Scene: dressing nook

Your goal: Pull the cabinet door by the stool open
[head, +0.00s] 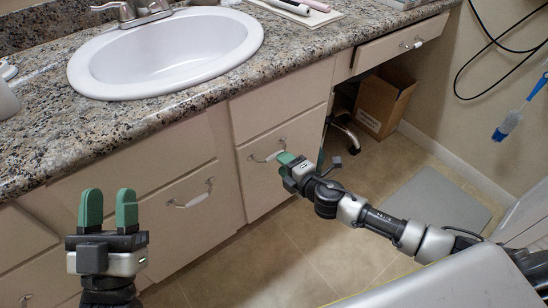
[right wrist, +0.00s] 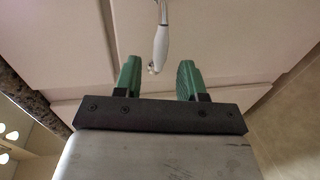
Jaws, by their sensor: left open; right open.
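The cabinet door by the stool (head: 258,190) is cream-coloured and looks closed, just left of the knee space. Its pale handle with metal ends (head: 268,155) is near the door's upper edge. My right gripper (head: 286,160) is at this handle, with its green fingers towards the door. In the right wrist view, the handle (right wrist: 161,45) lies between and just beyond the open fingertips (right wrist: 159,75); I cannot tell whether they touch it. My left gripper (head: 108,205) is open and empty, fingers up, in front of the left cabinets. The stool (head: 345,125) shows only partly under the counter.
A granite counter (head: 190,120) with a white sink (head: 165,55) runs above the cabinets. Another door handle (head: 190,197) is to the left. A cardboard box (head: 382,105) stands in the knee space. A grey mat (head: 435,205) lies on the tiled floor.

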